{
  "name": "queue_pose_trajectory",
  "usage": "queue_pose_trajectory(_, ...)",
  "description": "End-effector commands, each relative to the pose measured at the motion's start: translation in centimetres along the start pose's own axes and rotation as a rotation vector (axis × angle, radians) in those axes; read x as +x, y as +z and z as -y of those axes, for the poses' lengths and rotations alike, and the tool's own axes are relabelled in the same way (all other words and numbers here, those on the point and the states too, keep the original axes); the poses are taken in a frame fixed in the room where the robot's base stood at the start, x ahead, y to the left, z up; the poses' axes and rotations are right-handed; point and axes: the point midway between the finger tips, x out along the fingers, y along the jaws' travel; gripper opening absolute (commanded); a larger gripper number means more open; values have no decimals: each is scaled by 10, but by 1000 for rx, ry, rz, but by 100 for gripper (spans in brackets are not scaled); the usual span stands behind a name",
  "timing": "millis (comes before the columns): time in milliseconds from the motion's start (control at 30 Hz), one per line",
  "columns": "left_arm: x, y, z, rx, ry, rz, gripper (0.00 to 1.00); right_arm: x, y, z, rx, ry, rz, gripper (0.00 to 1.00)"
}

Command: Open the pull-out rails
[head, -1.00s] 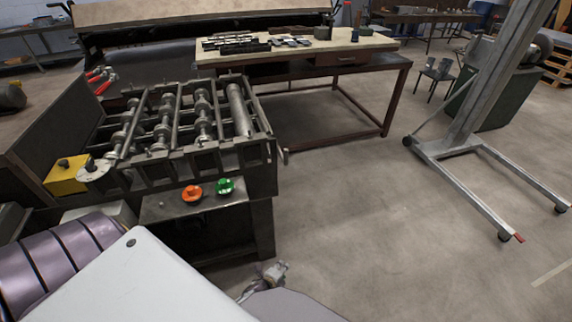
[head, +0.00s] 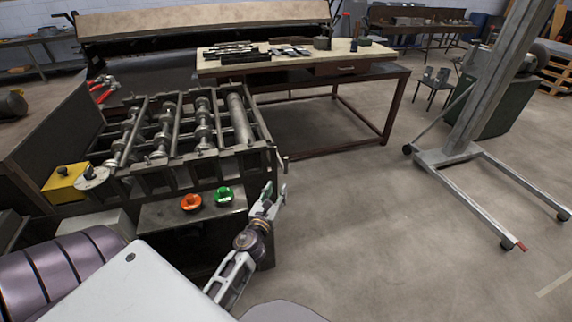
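The duct-forming machine (head: 262,163) stands at the left, with rows of metal rollers in its open top frame. A small light metal end piece (head: 284,164) sticks out at its right corner; I cannot tell whether it belongs to the pull-out rails. No rail is clearly seen extended.
An orange button (head: 191,202) and a green button (head: 223,194) sit on the machine's front ledge. A workbench (head: 388,72) with metal parts stands behind. A wheeled lift (head: 465,152) stands at the right. The floor between is clear.

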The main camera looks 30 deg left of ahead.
Motion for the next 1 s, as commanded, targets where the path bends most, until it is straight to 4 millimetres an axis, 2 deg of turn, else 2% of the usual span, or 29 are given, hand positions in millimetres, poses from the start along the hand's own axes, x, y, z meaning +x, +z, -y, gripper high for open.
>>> queue_pose_trajectory(100, -1, 16, -2, 57, 5, 28, 37, 0, 0, 0, 0, 0, 0, 42)
queue_pose_trajectory(200, -1, 21, -3, 74, 6, 36, 37, 0, 0, 0, 0, 0, 0, 42)
queue_pose_trajectory(667, 2, 21, -3, 73, 6, 36, 37, 0, -1, 5, 2, -5, -1, 42)
queue_pose_trajectory(1000, 20, 22, -3, 73, 5, 36, 37, -6, -2, 7, 3, -7, -1, 42)
